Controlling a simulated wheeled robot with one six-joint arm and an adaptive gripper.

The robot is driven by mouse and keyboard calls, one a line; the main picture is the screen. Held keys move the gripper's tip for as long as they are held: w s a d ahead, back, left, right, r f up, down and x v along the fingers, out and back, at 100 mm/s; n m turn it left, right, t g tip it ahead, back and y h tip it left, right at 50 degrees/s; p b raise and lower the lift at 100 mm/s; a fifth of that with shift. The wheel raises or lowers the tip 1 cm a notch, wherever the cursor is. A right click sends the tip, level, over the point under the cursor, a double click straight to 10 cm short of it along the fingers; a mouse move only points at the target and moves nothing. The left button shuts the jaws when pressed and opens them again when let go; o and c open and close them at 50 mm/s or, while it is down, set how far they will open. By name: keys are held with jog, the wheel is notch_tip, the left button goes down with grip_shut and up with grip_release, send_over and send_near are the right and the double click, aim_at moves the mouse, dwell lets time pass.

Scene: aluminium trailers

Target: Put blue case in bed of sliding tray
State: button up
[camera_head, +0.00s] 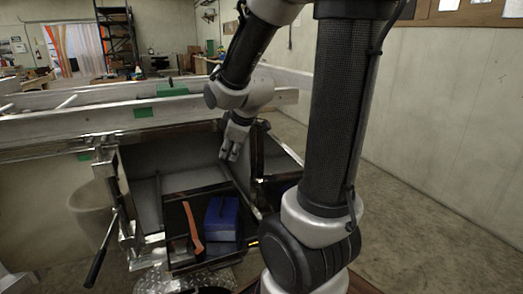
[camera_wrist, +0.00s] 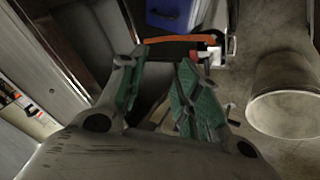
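The blue case (camera_head: 222,217) sits on the dark sliding tray (camera_head: 182,250), on its right side, beside a long orange-handled tool (camera_head: 193,228). My gripper (camera_head: 231,156) hangs above and behind the case, apart from it, with its fingers pointing down. In the wrist view the green-padded fingers of my gripper (camera_wrist: 157,68) stand apart with nothing between them. There the blue case (camera_wrist: 177,13) shows at the top edge, partly cut off, beyond the orange tool (camera_wrist: 180,40).
A metal frame with a lever (camera_head: 101,248) stands left of the tray. Pale trailer rails (camera_head: 60,122) run behind it. A whitish bin (camera_head: 90,205) stands at left and also shows in the wrist view (camera_wrist: 284,98). Open floor (camera_head: 430,225) lies at right.

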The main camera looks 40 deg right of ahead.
jog(key=s+a+r+m+g, duration=0.1)
jog(key=s+a+r+m, duration=0.1)
jog(key=s, duration=0.7)
jog(key=s+a+r+m+g, duration=0.1)
jog(key=s+r+m, duration=0.4)
jog(key=s, duration=0.5)
jog(key=shift+s+a+r+m+g+y, duration=0.2)
jog(key=shift+s+a+m+g+y, duration=0.15)
jog(key=shift+a+m, duration=0.35)
